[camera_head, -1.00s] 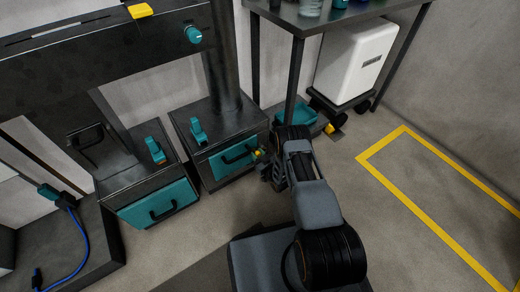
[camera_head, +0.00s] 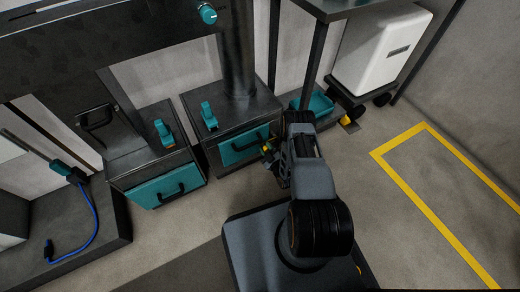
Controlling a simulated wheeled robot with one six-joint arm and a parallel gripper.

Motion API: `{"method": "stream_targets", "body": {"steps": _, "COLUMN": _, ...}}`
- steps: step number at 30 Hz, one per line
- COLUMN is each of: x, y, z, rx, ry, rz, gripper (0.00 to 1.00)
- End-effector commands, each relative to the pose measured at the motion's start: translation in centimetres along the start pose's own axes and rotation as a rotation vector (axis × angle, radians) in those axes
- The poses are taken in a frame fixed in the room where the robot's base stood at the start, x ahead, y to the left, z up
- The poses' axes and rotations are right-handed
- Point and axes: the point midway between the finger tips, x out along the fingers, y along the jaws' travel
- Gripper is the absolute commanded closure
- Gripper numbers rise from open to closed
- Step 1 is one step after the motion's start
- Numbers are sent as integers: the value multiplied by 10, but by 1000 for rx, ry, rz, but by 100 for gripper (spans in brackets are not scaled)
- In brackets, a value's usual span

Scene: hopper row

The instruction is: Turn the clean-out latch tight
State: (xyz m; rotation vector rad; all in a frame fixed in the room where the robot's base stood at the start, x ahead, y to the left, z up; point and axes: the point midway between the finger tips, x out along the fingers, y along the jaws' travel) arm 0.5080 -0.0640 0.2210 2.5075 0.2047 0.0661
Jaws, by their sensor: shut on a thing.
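Two dark boxes with teal doors stand on the floor below the machine. The right box has a teal door (camera_head: 246,145) with a black handle, and the door looks closed. A small yellow piece (camera_head: 266,149), which looks like the clean-out latch, shows at the right edge of this door. My gripper (camera_head: 270,154) is at that edge, shut on this piece as far as I can see. My arm partly hides the spot, so how far the latch is turned cannot be told.
The left box (camera_head: 159,187) has a similar teal door. A teal bin (camera_head: 318,105) and a white wheeled unit (camera_head: 380,50) stand behind my arm. A blue cable (camera_head: 93,225) lies at left. The floor inside the yellow line (camera_head: 398,150) is clear.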

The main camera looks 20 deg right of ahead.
Motion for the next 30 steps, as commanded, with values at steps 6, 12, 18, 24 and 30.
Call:
{"method": "stream_targets", "body": {"steps": 6, "x": -2, "y": 2, "z": 4, "rx": -17, "ry": -4, "rz": 2, "gripper": 100}}
{"method": "stream_targets", "body": {"steps": 12, "x": -2, "y": 2, "z": 4, "rx": -18, "ry": -5, "rz": 3, "gripper": 100}}
{"method": "stream_targets", "body": {"steps": 18, "x": -2, "y": 3, "z": 4, "rx": -18, "ry": -6, "rz": 4, "gripper": 59}}
{"method": "stream_targets", "body": {"steps": 24, "x": -2, "y": 4, "z": 4, "rx": -17, "ry": -6, "rz": 7, "gripper": 44}}
{"method": "stream_targets", "body": {"steps": 30, "x": -2, "y": 4, "z": 4, "rx": -16, "ry": -6, "rz": 8, "gripper": 44}}
